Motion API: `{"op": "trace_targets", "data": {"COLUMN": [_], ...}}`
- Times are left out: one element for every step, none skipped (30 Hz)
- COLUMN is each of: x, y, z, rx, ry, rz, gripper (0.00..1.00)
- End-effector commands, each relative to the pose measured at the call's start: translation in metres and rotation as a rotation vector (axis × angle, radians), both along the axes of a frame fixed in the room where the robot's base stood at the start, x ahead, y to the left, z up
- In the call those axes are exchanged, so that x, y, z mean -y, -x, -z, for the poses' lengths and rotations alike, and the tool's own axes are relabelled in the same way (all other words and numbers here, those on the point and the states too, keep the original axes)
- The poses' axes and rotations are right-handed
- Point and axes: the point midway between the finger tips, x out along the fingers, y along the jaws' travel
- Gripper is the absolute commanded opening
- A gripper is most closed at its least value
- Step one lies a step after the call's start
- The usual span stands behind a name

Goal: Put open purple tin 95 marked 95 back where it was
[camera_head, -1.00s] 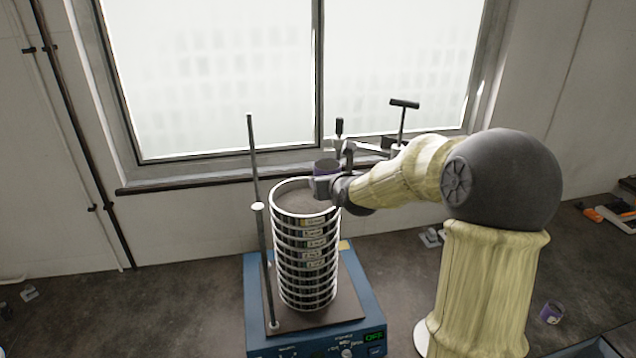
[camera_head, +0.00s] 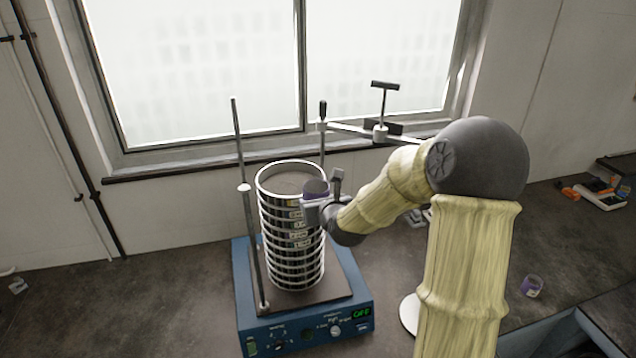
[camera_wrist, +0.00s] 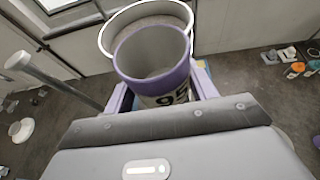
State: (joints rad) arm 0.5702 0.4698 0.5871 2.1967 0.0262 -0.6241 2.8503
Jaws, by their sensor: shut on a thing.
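The open purple tin 95 (camera_wrist: 154,68) is upright between my gripper's fingers in the wrist view, its number partly visible and its inside looking empty. It also shows in the head view (camera_head: 316,188) at the front right rim of the sieve stack. My gripper (camera_head: 313,201) is shut on the tin. The sieve stack (camera_head: 292,235) stands on the blue shaker (camera_head: 305,325), with grey material in its top sieve. In the wrist view the top sieve (camera_wrist: 112,28) lies just beyond the tin. I cannot tell whether the tin touches the stack.
Upright rods (camera_head: 251,240) stand beside the stack. Another purple tin (camera_head: 532,286) stands on the bench at right. Orange and white items (camera_head: 597,192) lie at the far right. A T-handled fitting (camera_head: 384,105) is behind my arm. The bench left of the shaker is mostly clear.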

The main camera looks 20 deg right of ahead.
Motion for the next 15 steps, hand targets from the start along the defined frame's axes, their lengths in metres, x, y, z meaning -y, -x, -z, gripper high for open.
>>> {"op": "trace_targets", "data": {"x": [-0.002,-0.003,-0.004,-0.004,-0.005,-0.006,-0.007,-0.007,-0.008,-0.009,-0.009,-0.01,-0.01,-0.011,-0.011], "y": [0.005,0.008,0.012,0.015,0.018,0.023,0.026,0.03,0.034,0.037,0.04,0.044,0.047,0.05,0.053], "z": [0.016,0.024,0.034,0.045,0.055,0.068,0.079,0.088,0.1,0.109,0.118,0.129,0.137,0.145,0.156], "rx": [-0.008,-0.008,-0.008,-0.01,-0.01,-0.011,-0.012,-0.011,-0.011,-0.011,-0.011,-0.01,-0.01,-0.01,-0.008], "ry": [-0.004,-0.005,-0.003,-0.007,-0.006,-0.007,-0.007,-0.006,-0.006,-0.006,-0.006,-0.006,-0.004,-0.005,-0.005], "rz": [0.0,0.001,0.004,0.006,0.008,0.011,0.013,0.015,0.017,0.019,0.021,0.023,0.025,0.027,0.031], "gripper": [0.31,0.31,0.31,0.31,0.31,0.31,0.31,0.31,0.31,0.31,0.31,0.31,0.31,0.31,0.31]}}
